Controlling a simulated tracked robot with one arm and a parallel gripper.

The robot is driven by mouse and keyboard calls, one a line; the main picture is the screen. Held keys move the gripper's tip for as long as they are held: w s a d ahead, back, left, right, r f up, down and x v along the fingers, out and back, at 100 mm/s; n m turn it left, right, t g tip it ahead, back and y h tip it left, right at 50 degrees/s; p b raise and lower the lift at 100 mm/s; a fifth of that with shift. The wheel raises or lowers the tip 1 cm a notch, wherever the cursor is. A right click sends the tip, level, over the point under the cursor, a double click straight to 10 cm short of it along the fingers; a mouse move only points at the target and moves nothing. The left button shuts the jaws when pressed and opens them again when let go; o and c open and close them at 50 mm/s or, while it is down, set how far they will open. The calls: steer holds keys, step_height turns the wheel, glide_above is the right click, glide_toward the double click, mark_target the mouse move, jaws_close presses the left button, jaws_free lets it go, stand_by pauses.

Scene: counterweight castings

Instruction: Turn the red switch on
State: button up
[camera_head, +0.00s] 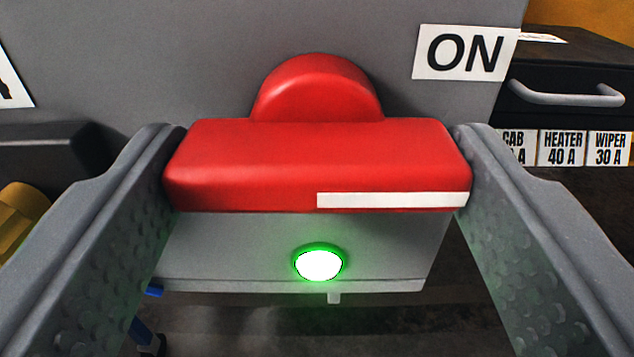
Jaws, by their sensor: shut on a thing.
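The red switch (315,160) is a wide red handle with a rounded hub behind it, mounted on a grey panel. The handle lies level across the view, and a white stripe marks its right half, toward the right end. My gripper (318,168) is shut on the handle, one finger at each end. An "ON" label (465,52) is on the panel up and to the right of the switch. A round lamp (318,263) below the handle glows bright with a green rim.
A black drawer (565,75) with a grey handle stands at the right, with labels for cab, heater and wiper below it. Part of another white label (12,80) shows at the left edge. A yellow object (20,215) lies at the lower left beside a dark box.

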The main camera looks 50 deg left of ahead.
stand_by(0.4)
steer(key=o, duration=1)
steer(key=shift+w, duration=0.1)
steer(key=shift+d, duration=0.1)
steer(key=b+v, duration=0.1)
steer(key=v, duration=1.2)
steer(key=shift+s+d, duration=0.25)
